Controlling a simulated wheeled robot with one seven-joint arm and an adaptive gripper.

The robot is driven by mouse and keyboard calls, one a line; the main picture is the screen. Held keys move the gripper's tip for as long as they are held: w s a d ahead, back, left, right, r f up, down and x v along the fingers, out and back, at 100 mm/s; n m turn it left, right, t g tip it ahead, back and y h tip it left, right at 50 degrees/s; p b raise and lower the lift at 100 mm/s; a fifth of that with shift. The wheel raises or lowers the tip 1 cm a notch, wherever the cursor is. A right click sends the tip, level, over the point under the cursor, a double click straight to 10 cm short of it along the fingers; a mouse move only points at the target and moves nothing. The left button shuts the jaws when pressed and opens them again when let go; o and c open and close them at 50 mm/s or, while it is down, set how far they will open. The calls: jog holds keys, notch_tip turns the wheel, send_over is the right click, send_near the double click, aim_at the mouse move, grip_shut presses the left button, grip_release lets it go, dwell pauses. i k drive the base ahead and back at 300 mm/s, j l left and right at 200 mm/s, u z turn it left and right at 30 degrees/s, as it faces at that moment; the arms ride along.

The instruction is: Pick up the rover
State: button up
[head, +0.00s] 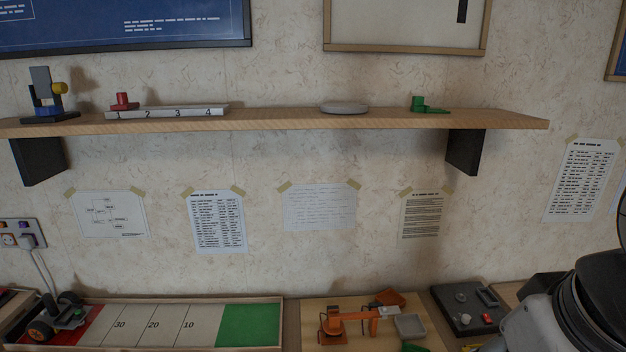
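The rover (57,318) is a small wheeled vehicle with a dark body, black tires and orange wheel hubs. It stands at the lower left, over the red end of a long track board (200,326) marked 30, 20 and 10. The board has a green area at its right end. Part of the rover's lower side is close to the bottom edge of the picture. Only a grey and black part of my own arm shows at the lower right, far from the rover. My gripper is not in view.
A small orange crane model (345,325) stands right of the track near a grey tray (410,326). A dark control box (466,309) is farther right. A wooden shelf (280,120) with small objects runs above. Cables hang from a wall socket (22,236) behind the rover.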

aim_at(57, 317)
jog(key=u, duration=1.55)
jog(key=j, duration=0.35)
jog(key=k+j+z, duration=0.1)
jog(key=j, duration=0.25)
jog(key=k+j, duration=0.1)
jog(key=j, duration=0.25)
jog(key=i+j+z, duration=0.15)
jog(key=j, duration=0.4)
jog(key=i+j+z, duration=0.2)
jog(key=j, duration=0.35)
jog(key=j+z, duration=0.15)
jog(key=j, duration=0.4)
jog(key=i+j+z, duration=0.35)
jog(key=i+j, duration=0.25)
jog(key=i+j+z, duration=0.1)
jog(key=i, duration=0.45)
